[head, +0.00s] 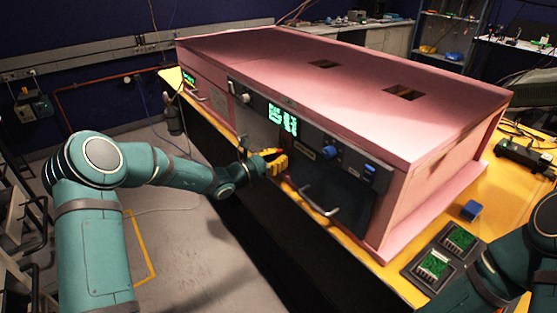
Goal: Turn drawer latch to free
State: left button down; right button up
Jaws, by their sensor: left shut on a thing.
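A pink foam enclosure (270,55) stands on a yellow table, with a dark control panel along its front. A drawer front with a metal bar handle (319,203) is low on the panel and looks closed. My left gripper (275,162), with yellow fingers, reaches in from the left and is shut at the drawer front, left of the handle. The fingers cover what they hold, at the drawer latch's place; the latch's angle cannot be told. My right arm shows only in part at the lower right, its gripper out of view.
The panel has a green-lit display (283,120), a blue knob (330,152) and a white knob (245,98). A blue cube (471,210) and a dark tray with green boards (433,265) sit on the table at right. Open floor lies left of the table.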

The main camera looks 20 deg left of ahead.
pick_arm(q)
jog(key=shift+r, duration=0.1)
jog(key=c, duration=1)
grip_release()
jog(key=shift+d, duration=0.1)
jog(key=v, duration=1.2)
